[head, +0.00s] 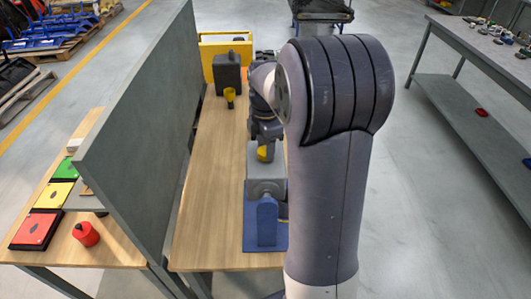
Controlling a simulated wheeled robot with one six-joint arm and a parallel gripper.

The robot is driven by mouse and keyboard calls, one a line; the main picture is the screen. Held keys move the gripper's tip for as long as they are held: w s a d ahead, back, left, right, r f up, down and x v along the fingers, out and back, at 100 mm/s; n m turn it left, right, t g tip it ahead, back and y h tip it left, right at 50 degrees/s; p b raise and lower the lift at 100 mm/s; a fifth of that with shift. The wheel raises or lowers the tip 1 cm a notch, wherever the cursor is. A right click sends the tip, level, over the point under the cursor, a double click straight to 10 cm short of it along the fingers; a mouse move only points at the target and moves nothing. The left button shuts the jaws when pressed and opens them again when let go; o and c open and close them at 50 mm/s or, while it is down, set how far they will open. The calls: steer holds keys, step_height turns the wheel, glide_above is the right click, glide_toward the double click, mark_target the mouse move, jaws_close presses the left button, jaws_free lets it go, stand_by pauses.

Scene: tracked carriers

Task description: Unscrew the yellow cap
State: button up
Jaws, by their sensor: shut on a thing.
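The yellow cap (264,154) shows at the top of a grey canister-like body (262,183) on the wooden bench, partly covered from above by my gripper (266,146). My gripper points down and is shut on the cap. The fingertips are small and partly hidden, and I cannot tell whether the cap is still seated on the body. A blue holder (266,222) stands at the near side of the grey body, on a blue base. My arm hides the right side of this area.
A yellow funnel-like cup (229,97), a dark canister (227,74) and a yellow box (226,43) stand at the far end of the bench. A tall grey partition (150,120) bounds the bench on the left. The near left bench surface (208,220) is clear.

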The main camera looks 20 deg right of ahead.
steer(key=shift+r+n, duration=0.1)
steer(key=shift+n, duration=0.2)
steer(key=shift+r, duration=0.25)
steer(key=shift+r, duration=1.2)
steer(key=shift+c, duration=0.6)
steer(key=shift+r, duration=1.75)
steer(key=o, duration=0.4)
steer(key=c, duration=0.4)
